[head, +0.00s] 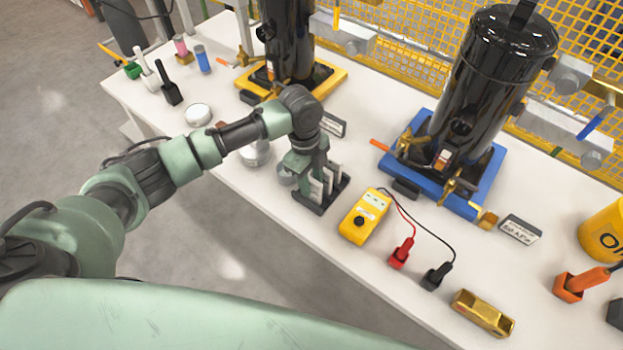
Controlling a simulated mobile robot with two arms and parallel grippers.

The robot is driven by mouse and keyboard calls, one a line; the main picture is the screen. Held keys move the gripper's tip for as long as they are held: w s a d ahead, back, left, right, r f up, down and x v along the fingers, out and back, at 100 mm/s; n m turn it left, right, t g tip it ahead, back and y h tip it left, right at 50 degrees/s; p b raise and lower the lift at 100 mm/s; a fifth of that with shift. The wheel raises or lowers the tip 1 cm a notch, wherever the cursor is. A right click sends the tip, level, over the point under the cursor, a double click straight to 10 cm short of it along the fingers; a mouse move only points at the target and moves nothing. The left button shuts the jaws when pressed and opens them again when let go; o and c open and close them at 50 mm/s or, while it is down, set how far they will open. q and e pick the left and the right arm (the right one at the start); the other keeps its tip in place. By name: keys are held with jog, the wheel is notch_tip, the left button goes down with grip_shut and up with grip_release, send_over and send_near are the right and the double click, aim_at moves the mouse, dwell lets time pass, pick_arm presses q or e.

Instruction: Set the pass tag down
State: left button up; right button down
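My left gripper (312,172) points down over a dark rack (341,188) on the white table. Pale upright pieces show at the gripper's fingers and the rack; I cannot tell which are fingers and which are tags. No pass tag can be picked out with certainty, and the arm's wrist hides part of this spot. Whether the fingers are open or shut is not clear. My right gripper is not in view.
A yellow multimeter (364,216) with red (401,253) and black (436,276) probes lies right of the rack. A black compressor on a blue base (470,208) stands behind it. Another compressor on a yellow base (326,75) is further left. A brass block (483,313) lies near the front edge.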

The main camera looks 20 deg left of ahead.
pick_arm(q)
notch_tip(320, 180, up, 12)
jog(key=a, duration=0.1)
jog(key=shift+w+a+r+b, duration=0.15)
jog(key=shift+w+b, duration=0.1)
jog(key=shift+b, duration=0.15)
dwell(0.6)
